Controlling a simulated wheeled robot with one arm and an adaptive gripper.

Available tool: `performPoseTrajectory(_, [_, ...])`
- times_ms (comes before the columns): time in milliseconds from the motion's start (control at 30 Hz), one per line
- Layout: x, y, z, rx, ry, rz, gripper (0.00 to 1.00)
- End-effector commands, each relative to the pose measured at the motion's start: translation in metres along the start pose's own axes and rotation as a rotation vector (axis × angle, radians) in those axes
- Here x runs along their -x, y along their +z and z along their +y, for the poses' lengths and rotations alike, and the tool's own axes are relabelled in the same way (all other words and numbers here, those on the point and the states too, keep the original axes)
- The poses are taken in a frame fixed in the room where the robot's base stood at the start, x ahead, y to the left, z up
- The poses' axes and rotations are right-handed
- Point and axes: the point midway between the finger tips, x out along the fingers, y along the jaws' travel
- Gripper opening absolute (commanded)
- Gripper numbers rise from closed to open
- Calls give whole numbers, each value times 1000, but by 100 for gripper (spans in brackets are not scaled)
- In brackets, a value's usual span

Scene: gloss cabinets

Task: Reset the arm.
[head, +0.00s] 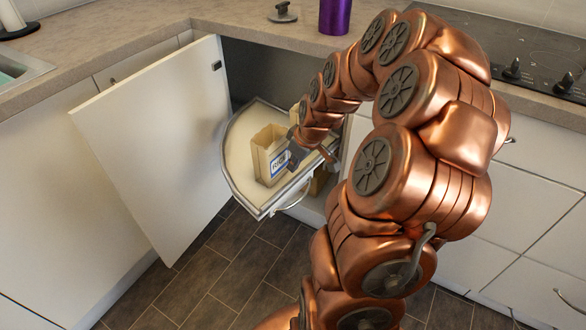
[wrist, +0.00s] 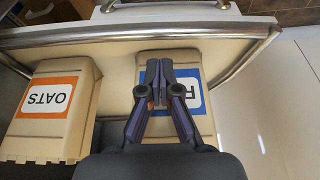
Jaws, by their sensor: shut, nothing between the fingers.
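My copper arm reaches from the right into the open corner cabinet. My gripper (head: 298,156) is at its end, low over the pull-out shelf (head: 238,158). In the wrist view my gripper (wrist: 159,82) has its fingers together with nothing between them. They are in front of a tan box with a blue label (wrist: 207,72) and hide part of that label. The same blue-label box (head: 262,142) stands on the shelf beside my gripper in the head view. I cannot tell whether they touch.
A tan box with an orange OATS label (wrist: 50,125) stands on the shelf. The shelf has a metal rim (wrist: 125,36). The white cabinet door (head: 155,140) stands open at left. A purple container (head: 335,14) is on the counter (head: 225,15), with a stove (head: 520,50) at right.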

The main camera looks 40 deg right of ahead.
Motion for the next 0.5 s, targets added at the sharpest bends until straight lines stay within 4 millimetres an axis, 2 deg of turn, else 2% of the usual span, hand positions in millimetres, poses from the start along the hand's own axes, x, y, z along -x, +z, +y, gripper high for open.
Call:
performPoseTrajectory(33, [12,-2,0,2,0,1,0])
performPoseTrajectory(200, [38,-6,-1,5,-1,3,0])
performPoseTrajectory(333, [47,-6,-1,5,-3,0,0])
performPoseTrajectory(500, [49,-5,0,2,-2,0,0])
